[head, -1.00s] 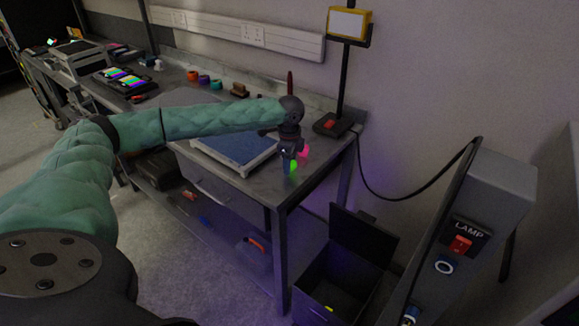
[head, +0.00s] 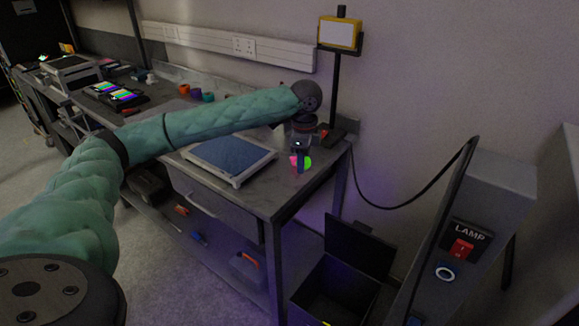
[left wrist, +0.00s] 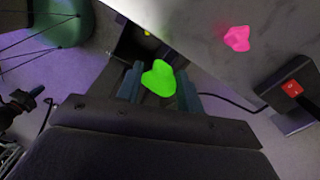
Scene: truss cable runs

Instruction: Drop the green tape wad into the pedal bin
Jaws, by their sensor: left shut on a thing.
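The green tape wad (left wrist: 158,78) is between the fingertips of my left gripper (left wrist: 160,88) in the left wrist view, and the gripper is shut on it. In the head view the green wad (head: 308,162) shows beside the left gripper (head: 301,164), near the bench's right end. The dark pedal bin (head: 335,289) stands on the floor to the right of the bench, its lid (head: 358,247) raised. Part of the bin (left wrist: 128,45) shows beyond the wad in the left wrist view, with a small yellow thing inside. My right gripper is not in view.
A pink wad (left wrist: 237,38) lies on the bench top (left wrist: 200,20). A lamp post (head: 336,85) stands at the bench's back right corner. A grey LAMP switch box (head: 485,215) with a cable stands right of the bin. A blue-topped tray (head: 230,156) is left of the gripper.

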